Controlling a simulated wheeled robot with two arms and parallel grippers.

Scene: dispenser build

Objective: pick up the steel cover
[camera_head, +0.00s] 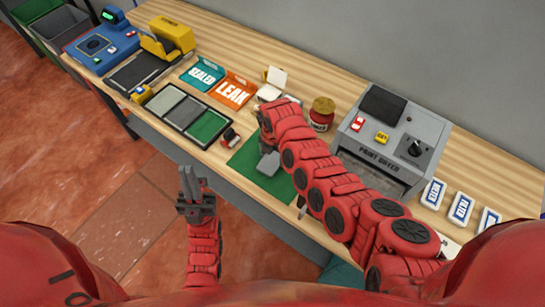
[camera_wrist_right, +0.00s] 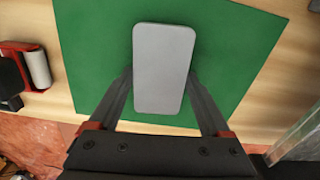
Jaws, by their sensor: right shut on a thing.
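The steel cover is a flat grey plate with rounded corners. In the right wrist view the cover (camera_wrist_right: 164,68) lies between the two fingers of my right gripper (camera_wrist_right: 163,85), which is shut on its long sides. The green mat (camera_wrist_right: 240,45) is behind it. In the head view the cover (camera_head: 268,163) shows as a small grey patch over the green mat (camera_head: 245,158), below my right wrist. Whether it touches the mat is unclear.
A tray with grey and green pads (camera_head: 185,112) lies left. Teal SEALED (camera_head: 203,76) and orange LEAK (camera_head: 233,91) signs stand behind it. White labelled blocks (camera_head: 433,193) sit at far right.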

